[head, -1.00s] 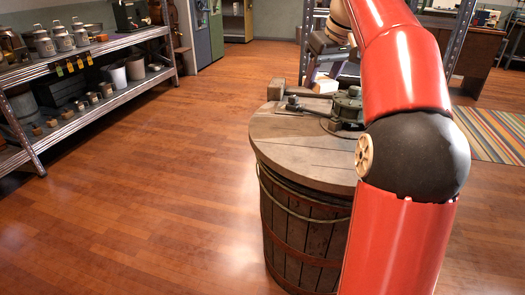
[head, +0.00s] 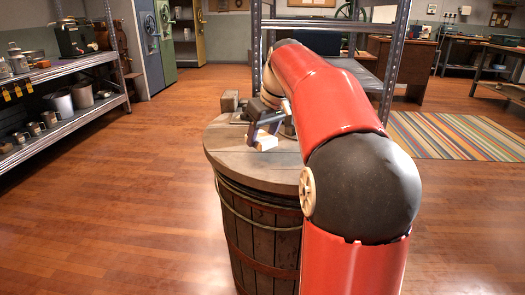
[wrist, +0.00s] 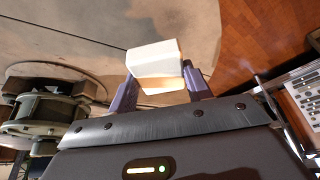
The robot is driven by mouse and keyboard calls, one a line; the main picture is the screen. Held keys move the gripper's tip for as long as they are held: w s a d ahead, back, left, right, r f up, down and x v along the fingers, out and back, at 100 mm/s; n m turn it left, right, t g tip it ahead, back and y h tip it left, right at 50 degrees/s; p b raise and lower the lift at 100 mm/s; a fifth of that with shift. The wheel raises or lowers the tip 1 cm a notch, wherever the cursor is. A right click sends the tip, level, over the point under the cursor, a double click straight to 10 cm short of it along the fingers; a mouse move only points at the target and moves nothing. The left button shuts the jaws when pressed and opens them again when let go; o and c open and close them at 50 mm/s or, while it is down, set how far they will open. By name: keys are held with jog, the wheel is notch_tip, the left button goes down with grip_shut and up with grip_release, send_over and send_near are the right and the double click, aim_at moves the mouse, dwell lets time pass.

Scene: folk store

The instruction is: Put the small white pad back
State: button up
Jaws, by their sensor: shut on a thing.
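The small white pad (head: 266,142) is a pale block between the fingers of my gripper (head: 262,128). In the wrist view the pad (wrist: 155,58) sits at the fingertips of my gripper (wrist: 158,84), which is shut on it. In the head view the pad appears over the round wooden lid of a barrel (head: 225,150). I cannot tell whether it touches the lid. My arm hides the right part of the lid.
A dark metal fitting (wrist: 45,112) stands on the lid beside my gripper. A metal rack (head: 385,75) rises behind the barrel. Shelves with pots (head: 60,100) stand at the left. A striped rug (head: 450,135) lies at the right. The floor left of the barrel is clear.

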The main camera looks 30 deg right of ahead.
aim_at(265, 139)
jog(key=shift+f+b, duration=0.45)
jog(key=shift+f, duration=1.35)
jog(key=shift+f, duration=0.1)
jog(key=shift+f, duration=0.15)
jog(key=o, duration=1)
jog(key=a+p+v, duration=0.1)
jog(key=p+v, duration=0.2)
jog(key=v, duration=0.9)
jog(key=s+a+f+m, duration=0.1)
jog(key=s+a+f, duration=0.4)
jog(key=s+a, duration=0.45)
jog(key=s+a+f, duration=0.3)
jog(key=s+f, duration=0.3)
jog(key=f, duration=0.1)
jog(key=s+a+f+m+t, duration=0.1)
jog(key=s+a+f, duration=0.2)
jog(key=s+f, duration=0.3)
jog(key=shift+f+h+b, duration=0.3)
jog(key=shift+f+h, duration=0.1)
jog(key=shift+f, duration=0.05)
